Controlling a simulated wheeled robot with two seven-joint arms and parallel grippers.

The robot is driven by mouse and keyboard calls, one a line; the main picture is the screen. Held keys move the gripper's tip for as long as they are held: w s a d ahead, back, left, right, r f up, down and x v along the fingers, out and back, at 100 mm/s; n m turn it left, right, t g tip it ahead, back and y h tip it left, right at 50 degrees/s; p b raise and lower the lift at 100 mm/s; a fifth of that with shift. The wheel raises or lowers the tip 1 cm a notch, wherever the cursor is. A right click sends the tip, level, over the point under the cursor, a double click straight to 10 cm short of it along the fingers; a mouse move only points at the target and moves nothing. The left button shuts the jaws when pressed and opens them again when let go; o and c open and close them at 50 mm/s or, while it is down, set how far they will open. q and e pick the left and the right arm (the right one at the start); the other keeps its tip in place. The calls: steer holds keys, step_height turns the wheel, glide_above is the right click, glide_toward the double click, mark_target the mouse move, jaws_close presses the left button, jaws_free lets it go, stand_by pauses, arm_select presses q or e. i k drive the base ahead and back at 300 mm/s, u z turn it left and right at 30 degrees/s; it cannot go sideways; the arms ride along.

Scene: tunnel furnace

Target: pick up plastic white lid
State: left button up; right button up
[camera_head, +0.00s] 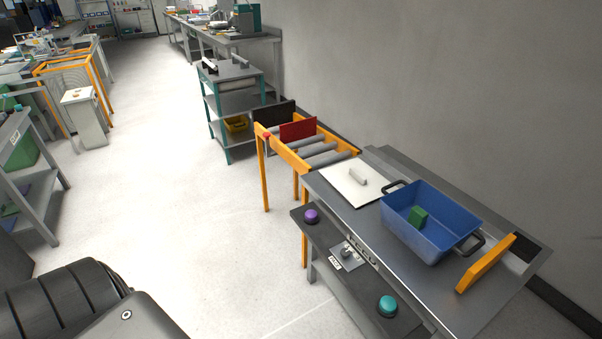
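A flat white lid (341,184) with a light grey bar handle (358,176) on top lies at the far left end of the grey metal table (408,268). It is next to the roller conveyor and left of the blue bin. Neither of my grippers shows in the head view. Only a dark part of my own body shows at the bottom left.
A blue bin (403,221) with black handles holds a green block (418,216). An orange bar (486,263) stands at the table's right. The orange-framed conveyor (284,148) adjoins behind.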

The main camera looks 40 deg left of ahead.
mark_target(360, 183)
steer(key=u, duration=0.7)
steer(key=k, duration=0.1)
